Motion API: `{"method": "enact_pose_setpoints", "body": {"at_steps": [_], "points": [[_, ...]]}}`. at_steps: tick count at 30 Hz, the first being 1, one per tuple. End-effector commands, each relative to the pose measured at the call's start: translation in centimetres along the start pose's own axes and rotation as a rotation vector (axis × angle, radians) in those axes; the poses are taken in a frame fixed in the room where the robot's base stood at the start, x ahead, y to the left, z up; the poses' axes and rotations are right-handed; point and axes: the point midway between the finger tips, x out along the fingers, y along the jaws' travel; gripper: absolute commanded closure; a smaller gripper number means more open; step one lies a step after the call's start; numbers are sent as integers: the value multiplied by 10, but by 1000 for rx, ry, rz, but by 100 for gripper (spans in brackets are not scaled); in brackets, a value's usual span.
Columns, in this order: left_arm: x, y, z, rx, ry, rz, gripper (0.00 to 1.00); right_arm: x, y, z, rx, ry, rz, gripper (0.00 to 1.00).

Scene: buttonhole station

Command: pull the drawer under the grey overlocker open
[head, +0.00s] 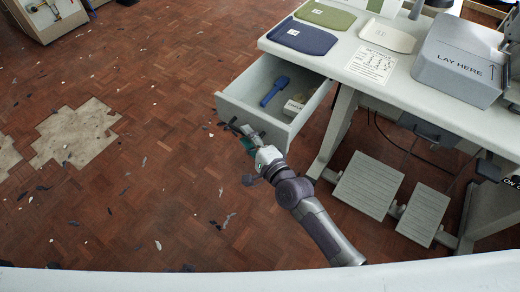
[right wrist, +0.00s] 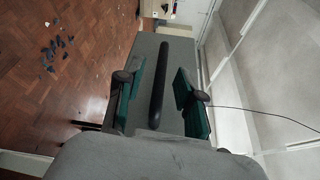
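The drawer (head: 272,124) under the white table stands pulled out to the left, with its inside showing. Its grey front fills the middle of the right wrist view (right wrist: 143,62), with a long dark bar handle (right wrist: 160,82) on it. My right gripper (head: 240,131) is at the drawer front. In the right wrist view its two green-padded fingers (right wrist: 160,95) are apart, one on each side of the handle, with a gap on both sides. My left gripper is not in view.
A blue tool (head: 273,92) and a pale box (head: 293,107) lie in the drawer. Blue (head: 303,37), green (head: 326,15) and cream (head: 388,35) pieces and a printed sheet (head: 371,64) lie on the table. Pedals (head: 368,185) stand below. The floor at left is open, with scattered scraps.

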Motion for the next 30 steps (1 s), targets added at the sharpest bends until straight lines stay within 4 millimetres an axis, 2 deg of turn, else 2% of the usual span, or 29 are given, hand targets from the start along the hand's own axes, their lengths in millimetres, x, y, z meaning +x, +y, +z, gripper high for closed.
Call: {"method": "enact_pose_setpoints", "body": {"at_steps": [6, 13, 18, 30], "points": [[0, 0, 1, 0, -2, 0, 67, -50, 2, 0, -2, 1, 3, 63], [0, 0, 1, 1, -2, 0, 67, -88, 1, -1, -2, 1, 3, 63], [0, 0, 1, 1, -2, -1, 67, -99, 0, 0, -2, 1, 1, 63], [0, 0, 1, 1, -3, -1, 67, -100, 0, 0, -1, 1, 1, 63]]}}
